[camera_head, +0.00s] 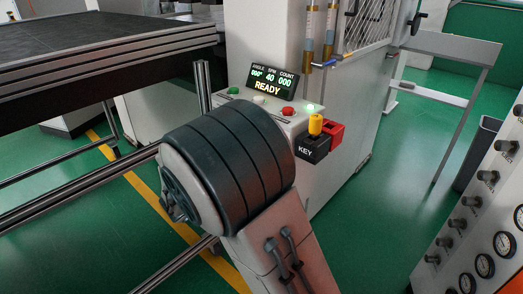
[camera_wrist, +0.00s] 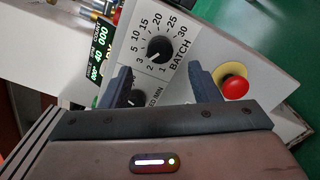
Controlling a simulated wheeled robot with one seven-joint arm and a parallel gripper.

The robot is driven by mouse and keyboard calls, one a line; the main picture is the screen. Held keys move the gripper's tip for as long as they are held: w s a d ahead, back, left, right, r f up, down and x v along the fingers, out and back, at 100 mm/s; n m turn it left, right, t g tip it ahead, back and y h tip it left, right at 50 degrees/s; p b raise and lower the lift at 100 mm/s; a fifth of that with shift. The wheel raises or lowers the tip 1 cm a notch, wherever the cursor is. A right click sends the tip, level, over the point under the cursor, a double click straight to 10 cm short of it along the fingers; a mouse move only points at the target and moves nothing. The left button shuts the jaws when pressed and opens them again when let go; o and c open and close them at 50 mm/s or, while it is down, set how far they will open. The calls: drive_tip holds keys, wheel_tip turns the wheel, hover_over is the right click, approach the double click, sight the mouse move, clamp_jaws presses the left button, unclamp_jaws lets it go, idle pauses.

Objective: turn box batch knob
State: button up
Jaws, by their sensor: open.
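The batch knob (camera_wrist: 158,49) is a black round knob on a white panel in the wrist view. A printed scale runs around it from 1 to 30, with BATCH beside it. A light mark shows on the knob, but I cannot tell for sure which number it points at. My gripper (camera_wrist: 160,68) is open, its two dark fingers apart and empty. In the picture the fingertips sit just below the batch knob, one to each side; contact is not visible. In the head view my arm hides the gripper and the knob.
A second black knob (camera_wrist: 135,97) lies between the fingers, partly hidden. A red mushroom button (camera_wrist: 236,87) on a yellow base is right of the right finger. In the head view, a READY display (camera_head: 273,84) and a KEY box (camera_head: 312,146) stand beyond my arm.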

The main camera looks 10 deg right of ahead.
drive_tip(key=v, duration=0.7)
drive_tip(key=s+d+r+m+g+y+p, duration=0.3)
drive_tip(key=s+d+m+g+y+p, duration=0.3)
drive_tip(key=s+d+g, duration=0.6)
drive_tip(key=s+r+m+t+y+p, duration=0.4)
drive_tip(key=s+r+m+y+p, duration=0.2)
drive_tip(key=s+m+y+p, duration=0.1)
drive_tip(key=shift+s+a+y, duration=0.35)
drive_tip(key=shift+a+y, duration=0.05)
drive_tip(key=shift+y, duration=0.4)
idle(0.6)
